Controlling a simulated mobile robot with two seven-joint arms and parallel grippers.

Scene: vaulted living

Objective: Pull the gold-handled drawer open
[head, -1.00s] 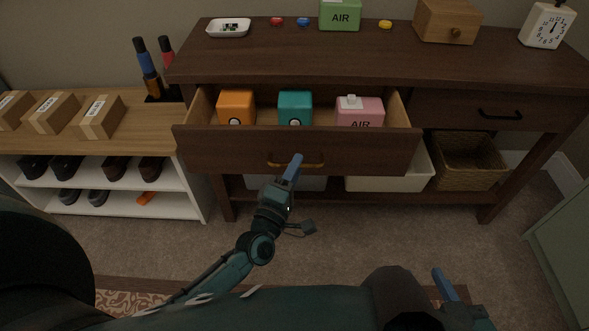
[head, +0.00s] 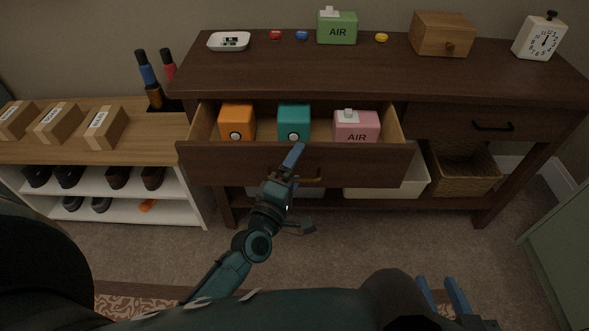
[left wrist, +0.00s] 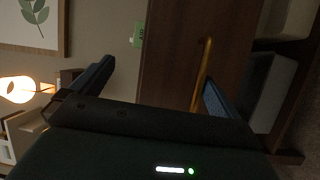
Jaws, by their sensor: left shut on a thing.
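The dark wood drawer (head: 225,165) under the sideboard top stands part way out, its inside showing. Its gold handle (head: 312,180) is on the front's middle and appears as a gold bar in the left wrist view (left wrist: 203,75). My left gripper (head: 290,160) is at the handle, shut on it; a blue finger covers the handle's left part. In the wrist view one finger lies right against the bar. My right gripper (head: 443,296) is open and empty at the bottom right, away from the furniture.
The drawer holds an orange box (head: 238,120), a teal box (head: 294,121) and a pink box (head: 356,126). A second drawer with a black handle (head: 492,126) is closed at right. A white shoe shelf (head: 130,210) stands left. Carpet in front is clear.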

